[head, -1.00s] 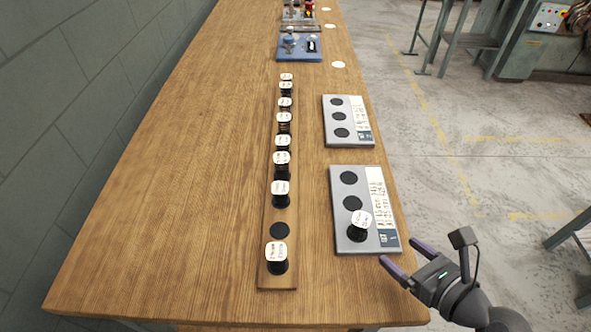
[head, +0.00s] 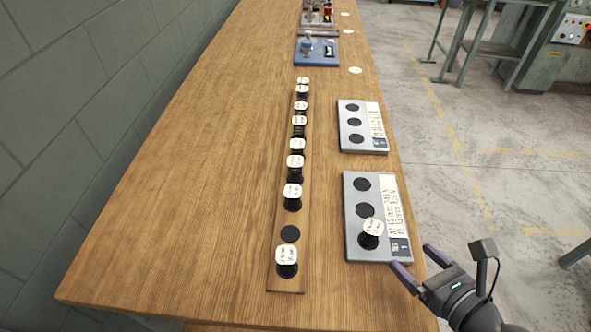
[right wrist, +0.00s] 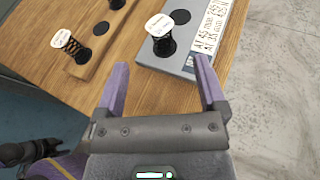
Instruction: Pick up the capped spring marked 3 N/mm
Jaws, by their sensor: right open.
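A row of capped springs with white square tops stands on a long wooden strip (head: 289,215). The nearest capped spring (head: 287,262) stands at the strip's near end, and an empty dark spot (head: 290,233) lies behind it. Another capped spring (head: 371,233) stands on the near grey plate (head: 354,246). The cap markings are too small to read, so I cannot tell which is 3 N/mm. My right gripper (head: 417,266) is open and empty beside the plate's near right corner. In the right wrist view the gripper (right wrist: 160,82) points towards the grey plate and its spring (right wrist: 163,42). My left gripper is not in view.
A second grey plate (head: 347,148) with dark round spots and a label lies farther along the table (head: 200,180). A blue tray (head: 300,60) with small parts stands beyond it. The wall is at left; the table's left part is clear.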

